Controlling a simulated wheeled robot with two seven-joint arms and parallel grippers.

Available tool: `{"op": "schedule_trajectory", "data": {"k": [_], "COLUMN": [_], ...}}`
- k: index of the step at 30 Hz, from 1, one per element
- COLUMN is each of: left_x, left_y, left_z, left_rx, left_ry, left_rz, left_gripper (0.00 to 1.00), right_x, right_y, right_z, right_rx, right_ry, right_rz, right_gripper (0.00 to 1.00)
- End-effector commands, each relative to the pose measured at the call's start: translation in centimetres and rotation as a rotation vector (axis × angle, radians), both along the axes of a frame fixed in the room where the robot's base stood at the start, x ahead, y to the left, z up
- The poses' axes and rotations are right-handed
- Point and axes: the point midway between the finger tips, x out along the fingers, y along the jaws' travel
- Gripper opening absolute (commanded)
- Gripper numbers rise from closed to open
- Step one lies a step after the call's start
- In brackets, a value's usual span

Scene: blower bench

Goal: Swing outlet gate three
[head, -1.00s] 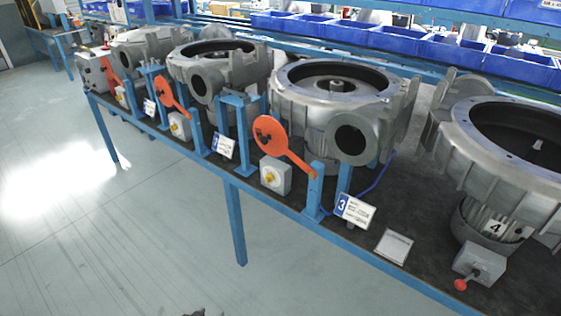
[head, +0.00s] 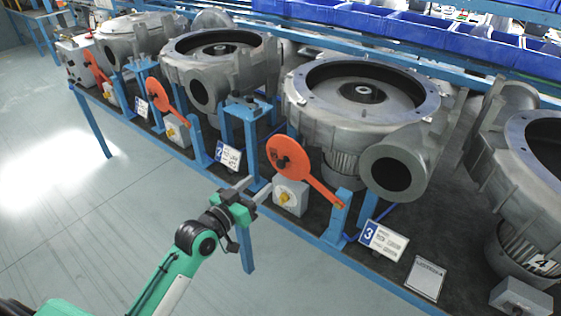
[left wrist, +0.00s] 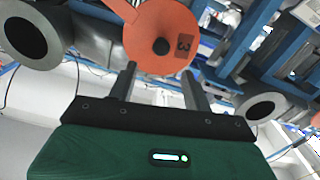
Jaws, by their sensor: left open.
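Outlet gate three is an orange disc on an arm (head: 288,156), pivoted at a blue post (head: 341,215) beside the number 3 sign (head: 384,240). The disc sits left of blower three's round outlet (head: 391,178), which is uncovered. The left wrist view shows the orange disc (left wrist: 165,30) with a 3 mark, just beyond my fingertips. My left gripper (head: 259,186) is open and empty at the bench's front edge, left of and below the disc; its two fingers also show in the left wrist view (left wrist: 159,74). I cannot tell whether they touch the disc. My right gripper is out of view.
The number 2 sign (head: 228,155) and a blue stand (head: 240,125) are close to the left. Blower three (head: 320,120) stands behind. The floor in front is clear.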

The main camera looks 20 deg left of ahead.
Motion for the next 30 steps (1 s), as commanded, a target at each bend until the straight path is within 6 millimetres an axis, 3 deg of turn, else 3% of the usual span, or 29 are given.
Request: {"op": "schedule_trajectory", "data": {"k": [9, 15, 21, 30], "left_x": [5.8, 8.5, 9.6, 9.7], "left_y": [-2.0, -3.0, -3.5, -3.5], "left_z": [0.3, 0.2, 0.1, 0.0], "left_rx": [-0.001, 0.000, -0.001, 0.000], "left_ry": [0.000, 0.000, 0.001, 0.001], "left_rz": [0.001, 0.002, 0.001, 0.001], "left_gripper": [0.50, 0.50, 0.50, 0.48], "right_x": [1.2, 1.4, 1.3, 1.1], "right_y": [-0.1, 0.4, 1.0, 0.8], "right_z": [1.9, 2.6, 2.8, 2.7], "right_rx": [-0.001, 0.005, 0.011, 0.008], "right_ry": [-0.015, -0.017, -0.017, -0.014], "right_rz": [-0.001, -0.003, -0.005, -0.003], "right_gripper": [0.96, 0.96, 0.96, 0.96]}}
